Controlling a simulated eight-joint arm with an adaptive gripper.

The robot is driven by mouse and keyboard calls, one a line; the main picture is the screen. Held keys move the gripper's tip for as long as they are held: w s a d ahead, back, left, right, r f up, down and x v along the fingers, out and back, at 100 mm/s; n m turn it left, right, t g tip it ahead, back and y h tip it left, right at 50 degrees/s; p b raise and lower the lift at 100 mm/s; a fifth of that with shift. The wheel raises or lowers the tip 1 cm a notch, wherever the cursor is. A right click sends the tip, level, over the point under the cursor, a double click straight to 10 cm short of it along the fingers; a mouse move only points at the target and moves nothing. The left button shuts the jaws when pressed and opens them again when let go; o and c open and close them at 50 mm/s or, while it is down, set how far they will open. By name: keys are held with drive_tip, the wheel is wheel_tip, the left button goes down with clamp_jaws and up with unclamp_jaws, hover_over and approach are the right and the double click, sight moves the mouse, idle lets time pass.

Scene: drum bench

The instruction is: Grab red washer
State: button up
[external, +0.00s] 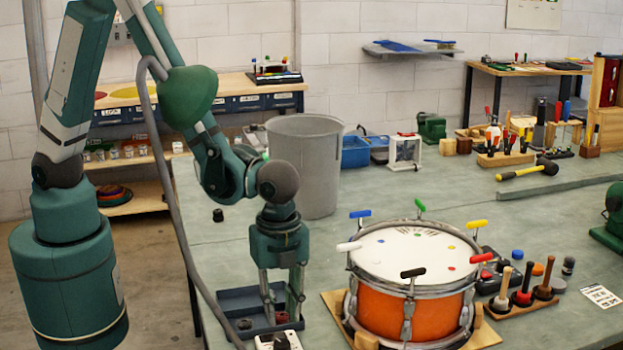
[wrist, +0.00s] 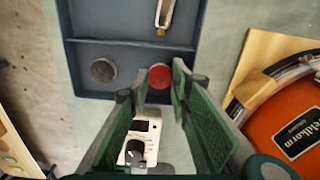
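The red washer (wrist: 160,76) lies flat in the blue tray (wrist: 85,20), in its near compartment; it also shows in the external view (external: 281,317). A dark grey disc (wrist: 103,70) lies to its left in the same compartment. My gripper (wrist: 161,82) is open, pointing down over the tray. In the wrist view its fingertips stand on either side of the red washer. In the external view my gripper (external: 282,313) has clear space between its fingers, with the washer low between them. Whether the fingertips touch the washer or the tray floor I cannot tell.
An orange drum (external: 385,305) on a wooden base stands close to the right of the tray. A white device with a black knob (wrist: 135,150) sits just in front of the tray. A grey bin (external: 305,165) stands behind. The bench's middle is mostly clear.

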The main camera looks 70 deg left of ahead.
sight(282, 316)
drive_tip(key=shift+r, duration=0.15)
idle(0.3)
wheel_tip(282, 316, up, 10)
drive_tip(key=p, duration=0.1)
idle(0.6)
